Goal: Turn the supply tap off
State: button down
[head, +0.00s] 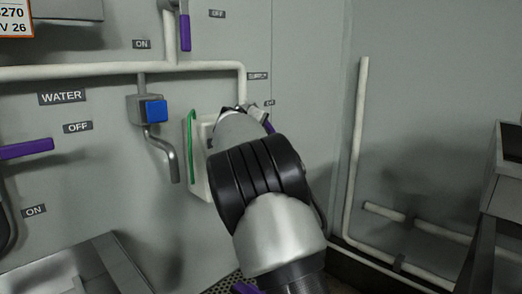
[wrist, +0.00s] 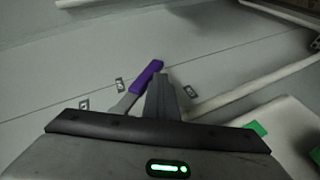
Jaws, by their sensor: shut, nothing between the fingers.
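The supply tap has a lever with a purple grip and a grey metal shank. In the wrist view the purple grip (wrist: 147,76) slants up to the right, just left of my gripper (wrist: 163,78). The fingers are shut with nothing between them. They stand close beside the grip; I cannot tell whether they touch it. The lower end of the lever is hidden behind my gripper's body. In the head view a bit of the purple grip (head: 268,127) shows past my arm, below the SUPPLY label (head: 258,76) and by an OFF label (head: 269,103). My arm hides most of the tap there.
White pipes (head: 120,69) run along the grey wall. A blue-fronted box (head: 156,110) with a bent spout hangs left of my arm. Other purple levers (head: 25,149) are at the left and top (head: 185,33). A white panel with a green handle (head: 191,145) is behind my arm.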

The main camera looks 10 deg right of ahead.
aim_at(271, 127)
jog(key=shift+w+d+r+t+h+b, duration=0.25)
jog(key=shift+w+d+t+b, duration=0.1)
jog(key=shift+d+b, duration=0.2)
jog(key=shift+w+d+r+t+h+b, duration=0.1)
jog(key=shift+w+d+t+h+b, duration=0.2)
jog(key=shift+d+b, duration=0.25)
jog(key=shift+w+d+r, duration=0.25)
jog(key=shift+d+r, duration=0.1)
jog(key=shift+r, duration=0.1)
jog(key=shift+w+d+r+p, duration=0.45)
jog(key=shift+r+p, duration=0.1)
jog(key=shift+r, duration=0.1)
jog(key=shift+d+r, duration=0.1)
dwell(0.7)
